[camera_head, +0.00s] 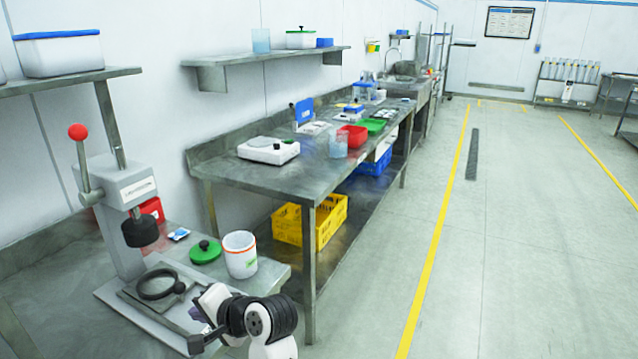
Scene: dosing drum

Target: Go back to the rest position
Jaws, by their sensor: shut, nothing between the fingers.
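My arm shows at the bottom of the head view, with white links and black joints. My gripper (197,342) is at its left end, low over the front edge of the near bench, partly hidden by my own wrist. It is shut and holds nothing I can see. A white drum (240,258) with an orange band stands open on the bench, beyond my arm. A green lid (205,253) with a black knob lies to its left, apart from it.
A grey lever press (119,220) with a red ball handle stands left of my arm, a black ring (160,284) on its base. A longer steel bench (310,177) with a balance (268,150) stands beyond. The floor to the right (530,240) is clear.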

